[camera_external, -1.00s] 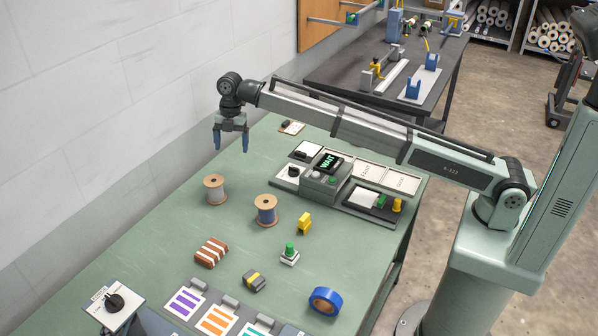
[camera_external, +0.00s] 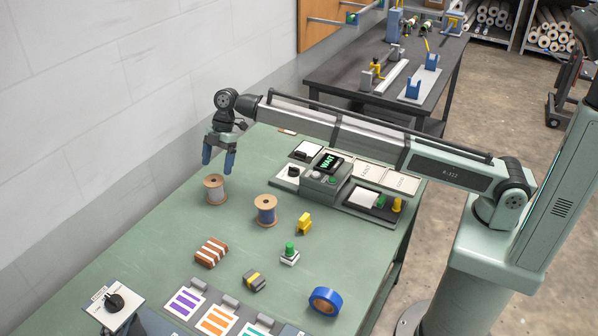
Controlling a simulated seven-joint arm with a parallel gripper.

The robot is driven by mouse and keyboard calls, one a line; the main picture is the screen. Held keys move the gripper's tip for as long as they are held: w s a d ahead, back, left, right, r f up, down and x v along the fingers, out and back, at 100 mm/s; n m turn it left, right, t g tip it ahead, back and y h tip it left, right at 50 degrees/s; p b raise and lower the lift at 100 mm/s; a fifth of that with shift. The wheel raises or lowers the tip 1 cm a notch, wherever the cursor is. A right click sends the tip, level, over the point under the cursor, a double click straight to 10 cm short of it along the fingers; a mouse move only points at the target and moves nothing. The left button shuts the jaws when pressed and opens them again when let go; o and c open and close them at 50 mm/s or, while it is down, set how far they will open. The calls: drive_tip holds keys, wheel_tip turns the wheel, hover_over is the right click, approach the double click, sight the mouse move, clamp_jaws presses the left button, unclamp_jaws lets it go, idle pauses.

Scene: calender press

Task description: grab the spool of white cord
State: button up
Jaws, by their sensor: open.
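The spool of white cord (camera_external: 215,190) stands upright on the green table (camera_external: 150,262), near its wall side. It has tan end discs and pale cord between them. My gripper (camera_external: 218,168) is open and empty, with its blue fingers pointing down just above the spool. The fingertips appear close to the spool's top disc; I cannot tell whether they touch it. A second spool (camera_external: 266,210), with dark blue cord, stands upright to the right of the white one.
A control box (camera_external: 326,182) showing "WAIT" stands to the right. The table around the white spool is clear.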

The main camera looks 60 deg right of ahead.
sight(215, 178)
drive_tip(key=x, duration=0.4)
drive_tip(key=shift+a+f, duration=0.1)
drive_tip(key=shift+f, duration=0.2)
drive_tip(key=shift+s+x, duration=0.1)
drive_tip(key=shift+x, duration=1.2)
drive_tip(key=shift+s+x, duration=0.15)
drive_tip(key=shift+x, duration=1.15)
drive_tip(key=shift+a, duration=0.15)
drive_tip(key=shift+c, duration=0.3)
drive_tip(key=c, duration=0.8)
